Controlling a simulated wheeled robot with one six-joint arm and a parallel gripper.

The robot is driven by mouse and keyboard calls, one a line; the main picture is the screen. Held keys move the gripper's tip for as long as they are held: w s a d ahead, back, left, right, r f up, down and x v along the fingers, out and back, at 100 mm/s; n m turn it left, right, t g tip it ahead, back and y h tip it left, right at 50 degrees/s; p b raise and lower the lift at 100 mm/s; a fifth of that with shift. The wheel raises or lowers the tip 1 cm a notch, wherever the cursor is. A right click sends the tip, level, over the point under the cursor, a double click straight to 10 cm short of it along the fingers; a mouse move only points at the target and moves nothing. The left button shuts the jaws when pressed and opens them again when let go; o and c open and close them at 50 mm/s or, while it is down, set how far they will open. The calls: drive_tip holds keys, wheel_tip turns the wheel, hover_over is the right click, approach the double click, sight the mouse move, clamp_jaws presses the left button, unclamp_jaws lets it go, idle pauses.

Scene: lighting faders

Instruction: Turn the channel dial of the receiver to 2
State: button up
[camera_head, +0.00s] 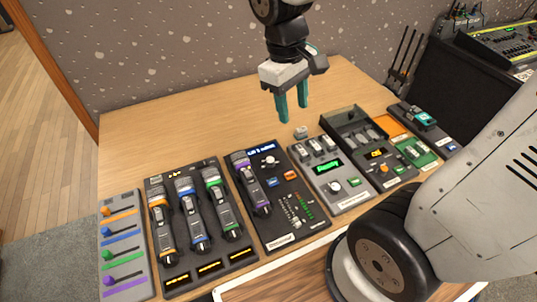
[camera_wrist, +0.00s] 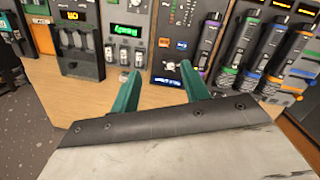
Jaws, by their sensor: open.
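No label reading "receiver" can be made out. A dark panel (camera_head: 279,200) in the middle of the row has a lit blue display (camera_head: 261,149) at its far end and a pale round knob (camera_head: 270,161) just below it. The display's text is too small to read. The same panel (camera_wrist: 176,25) shows in the wrist view, with its knob (camera_wrist: 169,66) between my fingertips in the picture. A grey panel to its right has a green display (camera_head: 328,167) and a white round dial (camera_head: 335,186). My gripper (camera_head: 293,113) is open and empty above the table, behind these panels.
A purple-banded handheld unit (camera_head: 248,184) lies beside the knob on the dark panel. A charging rack (camera_head: 200,226) and a fader panel (camera_head: 124,245) stand left. A dark open-topped box (camera_head: 370,150) stands right. The back of the table (camera_head: 190,125) is clear.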

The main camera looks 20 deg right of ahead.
drive_tip(key=w+a+f+n+g, duration=0.1)
drive_tip(key=w+a+f+n, duration=0.1)
drive_tip(key=w+f, duration=0.45)
drive_tip(key=n+g+h, duration=0.1)
drive_tip(key=n+h, duration=0.1)
drive_tip(key=n, duration=0.1)
approach(270, 159)
drive_tip(key=x, duration=0.8)
drive_tip(key=shift+s+d+f, duration=0.1)
drive_tip(key=shift+f, duration=0.1)
drive_tip(key=c, duration=1)
